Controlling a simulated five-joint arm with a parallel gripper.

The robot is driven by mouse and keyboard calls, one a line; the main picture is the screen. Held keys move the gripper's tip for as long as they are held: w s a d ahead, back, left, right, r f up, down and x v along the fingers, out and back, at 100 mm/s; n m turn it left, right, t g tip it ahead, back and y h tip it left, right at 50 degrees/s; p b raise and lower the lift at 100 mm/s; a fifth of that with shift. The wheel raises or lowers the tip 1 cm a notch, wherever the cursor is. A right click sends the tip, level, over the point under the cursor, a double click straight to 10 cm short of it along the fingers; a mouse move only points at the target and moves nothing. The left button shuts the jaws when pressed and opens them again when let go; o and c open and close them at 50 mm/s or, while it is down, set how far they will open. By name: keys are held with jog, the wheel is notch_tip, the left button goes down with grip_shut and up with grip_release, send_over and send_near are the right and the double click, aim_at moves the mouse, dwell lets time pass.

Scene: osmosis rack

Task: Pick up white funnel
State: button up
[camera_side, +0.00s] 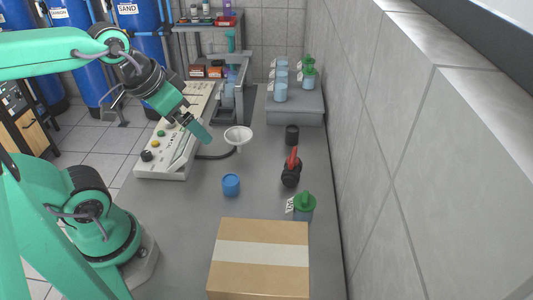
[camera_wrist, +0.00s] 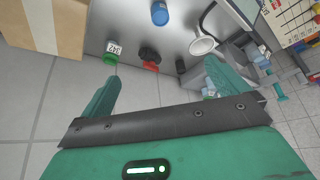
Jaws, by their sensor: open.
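The white funnel (camera_side: 238,134) stands on the grey bench with its wide mouth up, just right of the control panel. It also shows in the wrist view (camera_wrist: 202,46), near the top and right of centre. My gripper (camera_side: 199,132) is to the left of the funnel in the side view and appears raised above the control panel. In the wrist view my gripper (camera_wrist: 160,92) has its two green fingers spread wide apart with nothing between them. The funnel's stem is partly hidden under its bowl.
A control panel (camera_side: 172,140) with buttons lies left of the funnel. A blue cup (camera_side: 231,184), a dark cup (camera_side: 292,135), a red-and-black tool (camera_side: 291,170) and a green-lidded jar (camera_side: 304,207) stand on the bench. A cardboard box (camera_side: 260,275) is in front. A tiled wall (camera_side: 400,150) bounds the right.

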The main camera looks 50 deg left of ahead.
jog(key=m+g, duration=0.6)
jog(key=m, duration=0.1)
send_over(239, 143)
jog(key=w+a, duration=0.2)
jog(key=a, duration=0.1)
notch_tip(239, 143, down, 13)
jog(key=shift+w+a+f, duration=0.1)
jog(key=shift+a, duration=0.15)
jog(key=shift+f, duration=0.1)
jog(key=shift+f, duration=1.2)
jog(key=shift+f, duration=0.15)
